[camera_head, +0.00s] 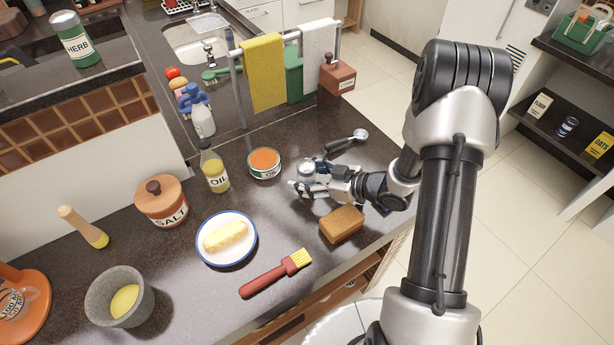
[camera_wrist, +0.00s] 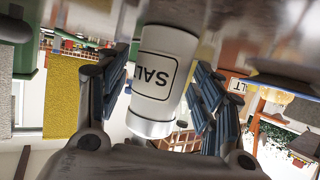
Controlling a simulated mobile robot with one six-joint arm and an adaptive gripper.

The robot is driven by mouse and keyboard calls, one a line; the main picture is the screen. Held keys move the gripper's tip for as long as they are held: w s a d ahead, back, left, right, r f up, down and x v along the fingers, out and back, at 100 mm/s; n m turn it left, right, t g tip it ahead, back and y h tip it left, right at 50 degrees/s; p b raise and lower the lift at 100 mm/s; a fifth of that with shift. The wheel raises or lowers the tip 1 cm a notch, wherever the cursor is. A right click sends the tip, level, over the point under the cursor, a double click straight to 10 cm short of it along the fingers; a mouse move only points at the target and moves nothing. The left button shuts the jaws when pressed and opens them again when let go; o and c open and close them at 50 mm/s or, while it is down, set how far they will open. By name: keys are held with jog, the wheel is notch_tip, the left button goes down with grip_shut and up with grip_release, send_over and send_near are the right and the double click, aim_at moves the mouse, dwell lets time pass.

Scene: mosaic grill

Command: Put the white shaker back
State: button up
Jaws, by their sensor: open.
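The white shaker (camera_wrist: 165,65), with a black-framed label reading "SAL", stands on the dark counter between the two fingers of my gripper (camera_wrist: 160,88). It appears upside down in the wrist view. The fingers are open, one on each side of the shaker, with gaps visible beside it. In the head view my gripper (camera_head: 305,186) is low over the counter. There the shaker is hard to tell apart from the fingers.
A green-labelled can (camera_head: 264,163) and an oil bottle (camera_head: 214,171) stand left of my gripper. A brown loaf (camera_head: 342,224) lies in front, and a metal scoop (camera_head: 347,140) behind. A plate (camera_head: 227,256), red brush (camera_head: 275,275) and salt jar (camera_head: 162,200) are farther left.

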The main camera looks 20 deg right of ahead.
jog(key=shift+r, duration=0.25)
jog(key=p+v, duration=0.3)
jog(key=v, duration=0.8)
jog(key=shift+s+d, duration=0.1)
jog(key=shift+d, duration=0.2)
jog(key=shift+d+r, duration=0.15)
jog(key=shift+d, duration=0.05)
jog(key=w+d+r+m+h, duration=0.1)
jog(key=w+d+r+h, duration=0.2)
jog(key=r+h, duration=0.25)
jog(key=w+d+r+m+h, duration=0.2)
jog(key=w+d+r+h, duration=0.15)
jog(key=r, duration=0.25)
jog(key=s+r+m+h, duration=0.2)
jog(key=s+r+h, duration=0.15)
jog(key=r, duration=0.35)
jog(key=s+a+r+m+g+y, duration=0.1)
jog(key=s+a+r+m+g, duration=0.1)
jog(key=s+a, duration=0.5)
jog(key=s+a+r+m+g+y, duration=0.1)
jog(key=s+a, duration=0.6)
jog(key=s, duration=0.9)
jog(key=shift+s+a+r+m+g+y, duration=0.2)
jog(key=shift+a+r+m+g+y, duration=0.25)
jog(key=shift+m+g, duration=0.4)
